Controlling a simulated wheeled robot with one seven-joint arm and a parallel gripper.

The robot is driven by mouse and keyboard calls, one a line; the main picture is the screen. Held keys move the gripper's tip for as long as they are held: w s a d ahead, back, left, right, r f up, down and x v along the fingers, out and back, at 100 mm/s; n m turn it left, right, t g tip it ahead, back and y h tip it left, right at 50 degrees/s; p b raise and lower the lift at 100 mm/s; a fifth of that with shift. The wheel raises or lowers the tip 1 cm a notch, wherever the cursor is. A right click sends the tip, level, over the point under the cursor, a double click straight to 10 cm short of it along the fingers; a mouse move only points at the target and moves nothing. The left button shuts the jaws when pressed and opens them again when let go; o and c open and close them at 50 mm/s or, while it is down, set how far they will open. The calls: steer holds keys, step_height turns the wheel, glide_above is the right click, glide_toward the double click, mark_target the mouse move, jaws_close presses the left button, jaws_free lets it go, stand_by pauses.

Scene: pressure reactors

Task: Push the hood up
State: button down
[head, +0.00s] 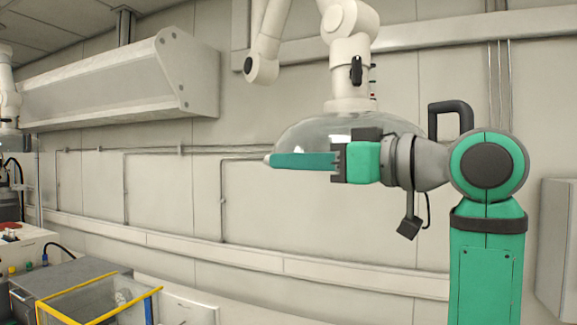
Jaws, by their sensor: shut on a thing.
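The hood (318,128) is a clear dome hanging from a white jointed arm (350,65) in the upper middle of the head view. My gripper (272,161) is level, with its teal fingers pointing left across the dome's lower edge. The fingers are together and look shut on the hood's rim. The exact contact is hard to see, as the fingers and the gripper's body hide much of the lower edge. A small dark knob (356,70) sits on the white arm above the dome.
A long beige housing (120,85) is fixed to the wall at upper left. A yellow-and-blue framed clear box (100,300) and grey equipment stand at lower left. Pipes run along the wall behind. The space below my gripper looks clear.

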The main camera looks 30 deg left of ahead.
steer(key=c, duration=2)
jaws_free()
steer(key=shift+d, duration=0.1)
steer(key=d, duration=0.3)
steer(key=s+d, duration=0.1)
steer(key=d, duration=0.6)
steer(key=shift+s+d, duration=0.25)
steer(key=shift+s, duration=0.15)
